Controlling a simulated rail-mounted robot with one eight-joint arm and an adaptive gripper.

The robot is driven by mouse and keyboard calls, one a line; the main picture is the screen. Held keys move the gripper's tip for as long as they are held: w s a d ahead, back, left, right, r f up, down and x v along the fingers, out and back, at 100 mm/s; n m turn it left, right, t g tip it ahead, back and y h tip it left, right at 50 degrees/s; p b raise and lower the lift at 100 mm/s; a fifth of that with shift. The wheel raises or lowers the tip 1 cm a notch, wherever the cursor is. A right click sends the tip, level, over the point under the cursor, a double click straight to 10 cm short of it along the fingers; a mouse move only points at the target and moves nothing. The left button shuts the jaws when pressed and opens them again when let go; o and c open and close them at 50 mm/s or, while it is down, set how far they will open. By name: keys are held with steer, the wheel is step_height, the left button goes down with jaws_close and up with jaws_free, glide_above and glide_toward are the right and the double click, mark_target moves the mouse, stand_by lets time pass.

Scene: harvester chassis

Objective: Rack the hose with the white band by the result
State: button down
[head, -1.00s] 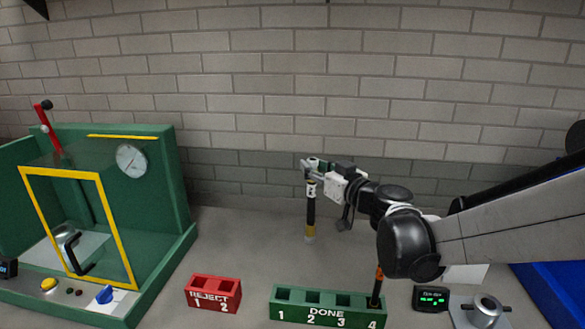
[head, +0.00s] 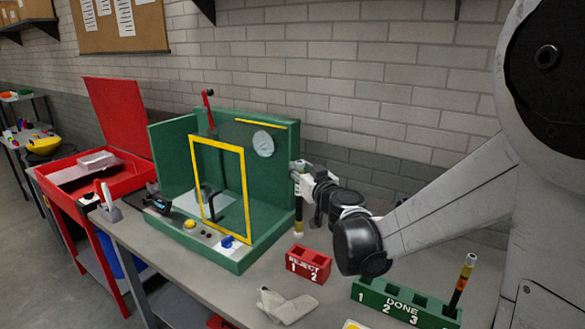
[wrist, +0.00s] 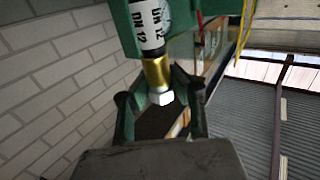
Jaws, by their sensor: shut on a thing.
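My gripper (head: 301,172) is shut on a dark hose (head: 298,220) with a white band (head: 298,188). The hose hangs upright beside the right wall of the green test rig (head: 270,225). The wrist view shows the white band (wrist: 151,22) marked "DN 12", with a brass collar and hex end between the fingers (wrist: 160,98). The red REJECT rack (head: 310,266) has slots 1 and 2, both looking empty. The green DONE rack (head: 400,308) holds an orange-banded hose (head: 461,284) at its right end. The rig's small display (head: 158,204) is unreadable.
The rig has a yellow-framed door (head: 243,195), a gauge (head: 263,143) and a red lever (head: 209,105). A pale glove (head: 285,306) lies in front of the REJECT rack. A red toolbox (head: 100,160) stands left. Bench between the two racks is clear.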

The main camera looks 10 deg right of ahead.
steer(key=shift+f, duration=0.25)
steer(key=b, duration=0.3)
glide_above(300, 208)
steer(key=w, duration=0.1)
steer(key=shift+w+f, duration=0.1)
steer(key=shift+f, duration=2.05)
steer(key=shift+f, duration=0.1)
steer(key=shift+f+b, duration=3.35)
steer(key=shift+f, duration=0.25)
steer(key=c, duration=1.6)
jaws_free()
